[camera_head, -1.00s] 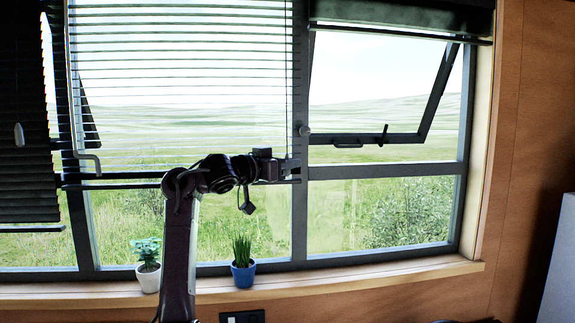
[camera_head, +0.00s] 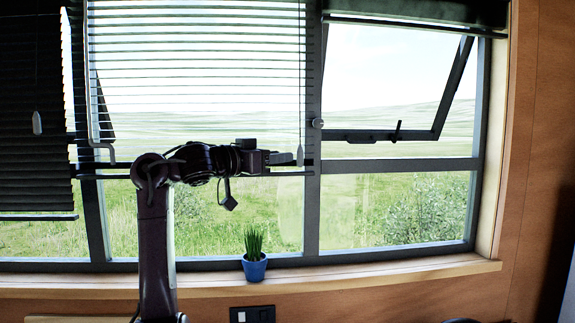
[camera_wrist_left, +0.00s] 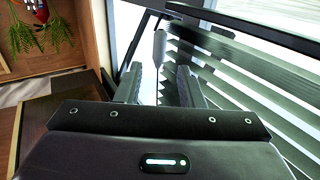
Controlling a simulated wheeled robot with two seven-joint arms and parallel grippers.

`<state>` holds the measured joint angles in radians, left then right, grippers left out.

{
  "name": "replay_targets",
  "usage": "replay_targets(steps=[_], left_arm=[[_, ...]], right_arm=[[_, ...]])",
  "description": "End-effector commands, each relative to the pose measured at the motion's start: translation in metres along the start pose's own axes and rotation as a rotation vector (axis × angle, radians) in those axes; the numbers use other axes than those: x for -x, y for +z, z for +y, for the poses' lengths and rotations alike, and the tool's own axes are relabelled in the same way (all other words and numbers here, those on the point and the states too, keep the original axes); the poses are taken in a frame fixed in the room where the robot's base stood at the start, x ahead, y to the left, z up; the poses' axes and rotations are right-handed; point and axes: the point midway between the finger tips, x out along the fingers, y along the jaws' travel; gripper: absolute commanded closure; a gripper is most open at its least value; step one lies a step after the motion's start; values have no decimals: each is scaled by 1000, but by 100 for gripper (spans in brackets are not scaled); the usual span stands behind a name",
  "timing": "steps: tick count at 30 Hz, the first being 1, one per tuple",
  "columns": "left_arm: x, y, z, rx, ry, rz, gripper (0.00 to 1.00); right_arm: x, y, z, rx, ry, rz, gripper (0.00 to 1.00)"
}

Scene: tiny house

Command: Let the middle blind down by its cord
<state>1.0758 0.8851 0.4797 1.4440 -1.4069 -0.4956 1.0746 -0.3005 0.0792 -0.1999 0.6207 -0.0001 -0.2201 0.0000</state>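The middle blind (camera_head: 200,70) has pale open slats and hangs across the middle pane, its thin bottom rail near the window's crossbar. Its cord hangs at its right edge and ends in a grey tassel (camera_head: 300,156). My left gripper (camera_head: 292,158) points right, level with the tassel and just left of it. In the left wrist view my left gripper (camera_wrist_left: 159,85) has its two fingers apart, and the tassel (camera_wrist_left: 159,46) shows in the gap, at or just beyond the fingertips. I cannot tell whether they touch. My right gripper is out of view.
A dark blind (camera_head: 35,120) hangs low at left with its own tassel (camera_head: 37,122). The right blind (camera_head: 420,12) is raised above a tilted-open window. A round knob (camera_head: 318,123) sits right of the cord. A blue pot (camera_head: 254,267) stands on the sill (camera_head: 400,273).

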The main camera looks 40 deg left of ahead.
Motion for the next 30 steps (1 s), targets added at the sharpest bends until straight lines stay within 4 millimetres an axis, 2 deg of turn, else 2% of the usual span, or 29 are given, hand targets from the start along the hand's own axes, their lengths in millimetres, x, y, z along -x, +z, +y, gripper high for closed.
replay_targets(steps=[11,20,23,30], left_arm=[[4,0,0,1,0,-2,66],[2,-2,0,-1,-2,-5,66],[-7,-4,1,2,3,-2,66],[-45,-6,1,5,4,-2,66]], right_arm=[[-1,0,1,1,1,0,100],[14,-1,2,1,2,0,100],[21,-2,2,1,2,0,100],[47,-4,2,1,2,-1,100]])
